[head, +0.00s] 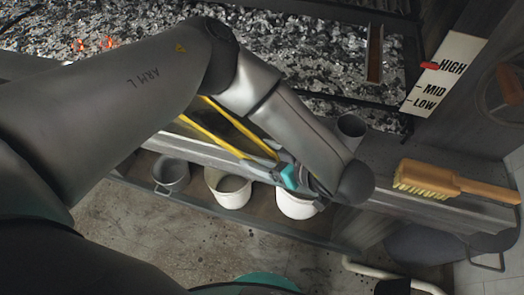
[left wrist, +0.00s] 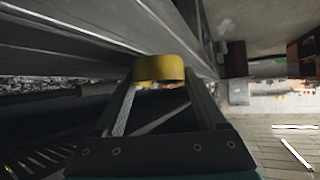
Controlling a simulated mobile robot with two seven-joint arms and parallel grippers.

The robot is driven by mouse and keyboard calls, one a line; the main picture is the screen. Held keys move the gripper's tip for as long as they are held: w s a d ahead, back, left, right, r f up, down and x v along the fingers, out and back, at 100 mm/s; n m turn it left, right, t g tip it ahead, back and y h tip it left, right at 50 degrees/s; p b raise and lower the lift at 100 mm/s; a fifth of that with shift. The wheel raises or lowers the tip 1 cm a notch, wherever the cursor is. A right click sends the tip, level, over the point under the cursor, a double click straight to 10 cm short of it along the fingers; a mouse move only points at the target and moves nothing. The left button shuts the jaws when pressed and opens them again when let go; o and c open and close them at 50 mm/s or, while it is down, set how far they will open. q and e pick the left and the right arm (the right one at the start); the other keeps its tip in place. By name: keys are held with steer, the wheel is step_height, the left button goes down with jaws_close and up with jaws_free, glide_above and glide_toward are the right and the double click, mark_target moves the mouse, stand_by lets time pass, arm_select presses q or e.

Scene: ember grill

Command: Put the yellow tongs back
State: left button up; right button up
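The yellow tongs (head: 215,132) show in the head view as two long yellow arms slanting from upper left to lower right, partly behind my left arm. My left gripper (head: 284,172) is at their lower right end, above the front ledge of the grill. In the left wrist view a yellow curved part of the tongs (left wrist: 160,67) sits between the fingertips of my left gripper (left wrist: 160,80), spanning the gap. The gripper is shut on it. The far ends of the tongs are hidden by my arm. My right gripper is not in view.
A brush (head: 440,184) lies on the ledge (head: 395,207) at right. White pots (head: 230,190) and a grey bucket (head: 171,174) sit on the shelf below. A grey cup (head: 351,128) stands near my left wrist. Ash and embers (head: 300,50) fill the grill. A HIGH/MID/LOW sign (head: 447,75) is upper right.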

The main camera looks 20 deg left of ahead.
arm_select(q)
steer(key=shift+c, duration=0.9)
steer(key=o, duration=0.7)
